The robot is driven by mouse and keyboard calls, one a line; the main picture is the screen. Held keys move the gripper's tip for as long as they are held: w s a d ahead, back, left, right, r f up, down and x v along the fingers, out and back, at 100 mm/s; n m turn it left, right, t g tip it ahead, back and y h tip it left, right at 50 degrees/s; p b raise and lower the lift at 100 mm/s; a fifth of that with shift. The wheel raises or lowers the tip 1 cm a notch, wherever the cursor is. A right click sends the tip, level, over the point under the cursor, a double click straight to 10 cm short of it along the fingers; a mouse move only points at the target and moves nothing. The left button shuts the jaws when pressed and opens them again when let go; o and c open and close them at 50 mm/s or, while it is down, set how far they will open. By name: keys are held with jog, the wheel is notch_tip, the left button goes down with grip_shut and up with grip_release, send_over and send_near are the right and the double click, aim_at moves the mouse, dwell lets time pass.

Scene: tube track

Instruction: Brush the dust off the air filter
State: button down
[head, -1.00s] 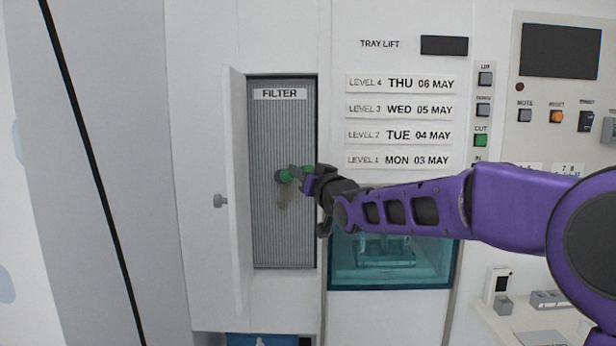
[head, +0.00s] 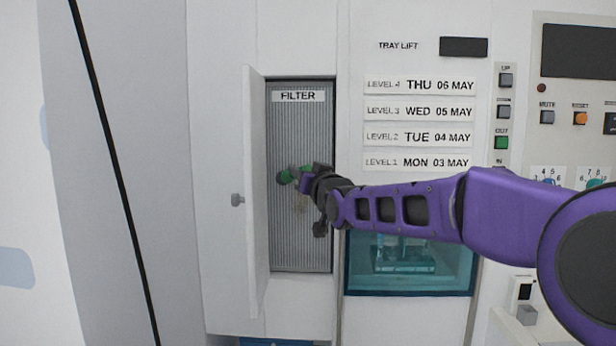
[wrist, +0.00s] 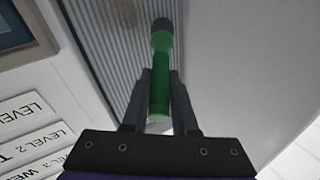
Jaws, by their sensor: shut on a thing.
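The air filter (head: 300,130) is a tall grey ribbed panel labelled FILTER, set in an open compartment in the white wall. A brownish dust patch (head: 300,204) shows on it, just below the brush. My gripper (head: 308,176) is shut on a green brush (head: 285,177) in front of the filter's middle. In the wrist view the green brush (wrist: 161,75) stands between the fingers, its dark end pointing to the ribbed filter (wrist: 115,35). I cannot tell whether the brush touches the filter. My gripper hides part of the filter's right side.
The compartment's white door (head: 254,200) stands open at the left, with a grey knob (head: 237,200). To the right are level labels (head: 419,110), a teal-tinted window (head: 408,285) and a button panel (head: 503,110).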

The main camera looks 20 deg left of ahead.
dwell(0.4)
jog(key=d, duration=0.1)
jog(key=w+d, duration=0.1)
jog(key=d, duration=0.1)
jog(key=shift+d+p, duration=0.3)
jog(key=shift+p, duration=0.05)
dwell(0.4)
jog(key=shift+s+a, duration=0.1)
jog(key=shift+a, duration=0.05)
